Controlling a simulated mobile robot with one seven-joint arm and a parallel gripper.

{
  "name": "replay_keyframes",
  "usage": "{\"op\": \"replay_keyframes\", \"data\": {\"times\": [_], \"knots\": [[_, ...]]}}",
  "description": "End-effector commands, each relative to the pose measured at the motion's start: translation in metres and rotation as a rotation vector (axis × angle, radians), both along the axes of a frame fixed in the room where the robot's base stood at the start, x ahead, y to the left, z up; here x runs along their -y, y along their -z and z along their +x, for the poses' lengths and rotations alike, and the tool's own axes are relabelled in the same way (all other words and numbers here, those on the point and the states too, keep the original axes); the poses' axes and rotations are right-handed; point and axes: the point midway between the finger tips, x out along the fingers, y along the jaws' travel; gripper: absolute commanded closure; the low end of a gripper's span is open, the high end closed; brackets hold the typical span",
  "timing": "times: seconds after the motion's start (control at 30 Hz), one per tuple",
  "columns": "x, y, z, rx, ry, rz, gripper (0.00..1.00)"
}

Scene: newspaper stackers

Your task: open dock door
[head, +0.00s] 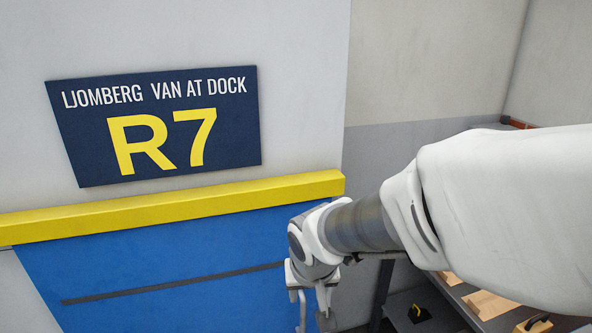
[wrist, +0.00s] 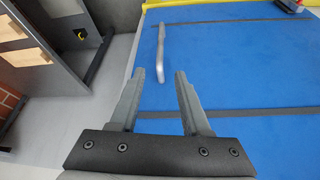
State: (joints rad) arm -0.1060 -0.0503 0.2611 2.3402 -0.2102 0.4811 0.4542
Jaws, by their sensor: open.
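The blue dock door (head: 150,280) fills the lower left of the head view, under a yellow beam, with a dark strip across it. It also fills the right of the wrist view (wrist: 240,75). A silver bar handle (wrist: 161,45) stands out from the door in the wrist view. My gripper (wrist: 160,73) is open, its two grey fingers apart, with the handle just beyond the fingertips and roughly in line with the gap. In the head view my arm hides part of the door's right side.
The yellow beam (head: 180,208) runs along the door's top, under the navy R7 sign (head: 155,125). Shelving (head: 455,300) with brown items stands right of the door. It also shows at the wrist view's upper left (wrist: 35,65), with grey floor between it and the door.

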Motion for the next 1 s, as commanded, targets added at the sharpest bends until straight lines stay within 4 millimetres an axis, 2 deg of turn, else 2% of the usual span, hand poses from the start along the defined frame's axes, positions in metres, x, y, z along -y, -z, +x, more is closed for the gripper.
{"op": "replay_keyframes", "data": {"times": [0.7, 0.8, 1.0], "knots": [[-0.004, 0.13, 0.051, -0.004, -0.003, -0.001, 0.53], [-0.005, 0.141, 0.056, -0.003, -0.002, -0.001, 0.53], [-0.005, 0.152, 0.062, 0.0, -0.002, 0.0, 0.53]]}}
